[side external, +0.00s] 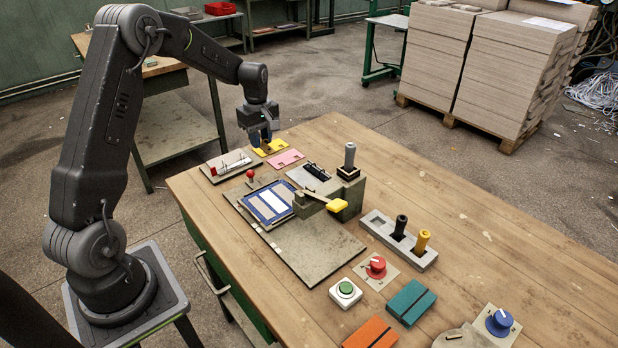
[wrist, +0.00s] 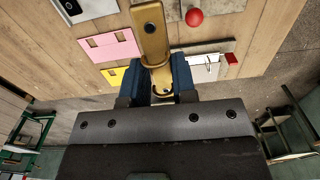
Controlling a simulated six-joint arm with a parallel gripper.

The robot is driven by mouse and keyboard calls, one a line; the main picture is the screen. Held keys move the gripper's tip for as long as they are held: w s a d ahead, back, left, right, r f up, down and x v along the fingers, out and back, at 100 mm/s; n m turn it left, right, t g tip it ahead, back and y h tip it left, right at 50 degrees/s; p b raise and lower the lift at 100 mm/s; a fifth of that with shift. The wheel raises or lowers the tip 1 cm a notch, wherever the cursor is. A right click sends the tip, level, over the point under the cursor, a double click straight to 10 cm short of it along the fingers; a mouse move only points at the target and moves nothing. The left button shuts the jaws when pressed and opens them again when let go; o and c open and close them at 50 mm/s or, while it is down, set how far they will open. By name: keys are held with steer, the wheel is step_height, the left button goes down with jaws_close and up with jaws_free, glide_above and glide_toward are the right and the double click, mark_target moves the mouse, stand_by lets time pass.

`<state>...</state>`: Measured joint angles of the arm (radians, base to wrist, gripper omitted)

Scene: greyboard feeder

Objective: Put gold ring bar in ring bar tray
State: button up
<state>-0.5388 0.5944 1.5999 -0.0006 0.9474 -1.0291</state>
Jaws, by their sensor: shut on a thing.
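My gripper (side external: 260,138) hangs over the far left part of the workbench, just above a yellow notched plate. In the wrist view its blue fingers (wrist: 157,82) are shut on the gold ring bar (wrist: 151,38), a flat brass-coloured bar with a dark hole near its far end. The bar sticks out beyond the fingertips, and its near end is partly hidden between them. In the side view the bar is mostly hidden by the gripper. I cannot tell for certain which holder is the ring bar tray.
The yellow plate (side external: 272,146) and a pink notched plate (side external: 286,159) lie below the gripper. Left of them is a plate with a white cylinder and red block (side external: 228,166). A red knob (side external: 250,174) stands nearby. A grey holder (side external: 379,227) carries black and yellow handles.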

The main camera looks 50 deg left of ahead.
glide_above(305, 181)
step_height(305, 181, down, 7)
steer(key=shift+f, duration=2)
steer(key=shift+f, duration=0.1)
steer(key=o, duration=0.6)
steer(key=shift+o, duration=0.2)
